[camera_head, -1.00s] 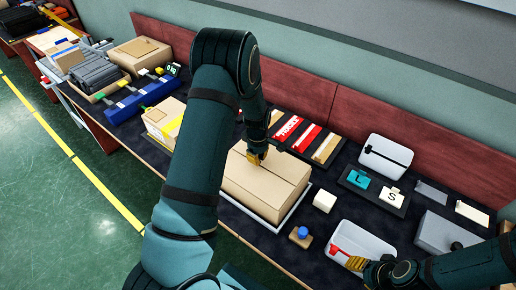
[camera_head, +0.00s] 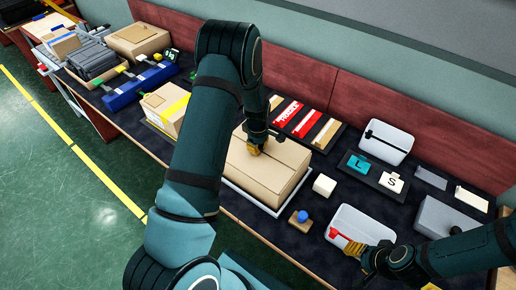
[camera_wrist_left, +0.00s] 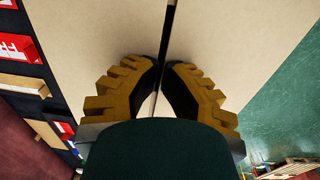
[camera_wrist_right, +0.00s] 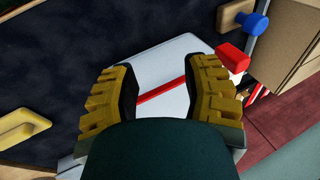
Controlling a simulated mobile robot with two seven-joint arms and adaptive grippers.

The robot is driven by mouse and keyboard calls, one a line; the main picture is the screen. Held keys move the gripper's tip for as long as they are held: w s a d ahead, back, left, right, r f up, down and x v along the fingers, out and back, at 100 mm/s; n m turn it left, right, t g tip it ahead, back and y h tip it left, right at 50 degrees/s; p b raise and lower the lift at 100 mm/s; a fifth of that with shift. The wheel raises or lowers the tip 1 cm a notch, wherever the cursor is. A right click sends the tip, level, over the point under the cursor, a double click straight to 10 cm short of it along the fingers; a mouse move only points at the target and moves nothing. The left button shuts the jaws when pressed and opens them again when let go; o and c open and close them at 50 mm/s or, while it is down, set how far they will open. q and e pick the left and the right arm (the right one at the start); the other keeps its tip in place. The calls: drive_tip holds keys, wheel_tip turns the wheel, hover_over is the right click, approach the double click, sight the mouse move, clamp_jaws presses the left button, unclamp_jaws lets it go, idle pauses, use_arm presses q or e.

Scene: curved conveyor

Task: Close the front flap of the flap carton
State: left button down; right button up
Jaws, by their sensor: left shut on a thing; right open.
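The flap carton (camera_head: 262,178) is a tan box on a pale tray (camera_head: 250,198) near the middle of the bench. Its top looks flat, and a dark seam runs between two panels, also in the left wrist view (camera_wrist_left: 230,50). My left gripper (camera_head: 254,149) reaches down onto the top at the seam. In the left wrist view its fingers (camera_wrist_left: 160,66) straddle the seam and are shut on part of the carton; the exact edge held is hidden.
A taped box (camera_head: 165,112) stands left, and red packets (camera_head: 306,124) lie behind.

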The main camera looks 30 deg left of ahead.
use_arm(q)
drive_tip(key=shift+s+d+f, duration=0.1)
drive_tip(key=shift+s+f, duration=0.2)
drive_tip(key=shift+f, duration=0.1)
drive_tip(key=shift+r, duration=0.15)
use_arm(e)
drive_tip(key=shift+r, duration=0.1)
use_arm(q)
wheel_tip(320, 180, up, 15)
drive_tip(key=p, duration=0.3)
drive_tip(key=shift+w, duration=0.2)
use_arm(e)
drive_tip(key=r, duration=0.1)
drive_tip(key=d+r, duration=0.1)
drive_tip(key=r, duration=0.1)
drive_tip(key=shift+w+d+r, duration=0.2)
drive_tip(key=shift+d+r, duration=0.05)
drive_tip(key=shift+d, duration=0.05)
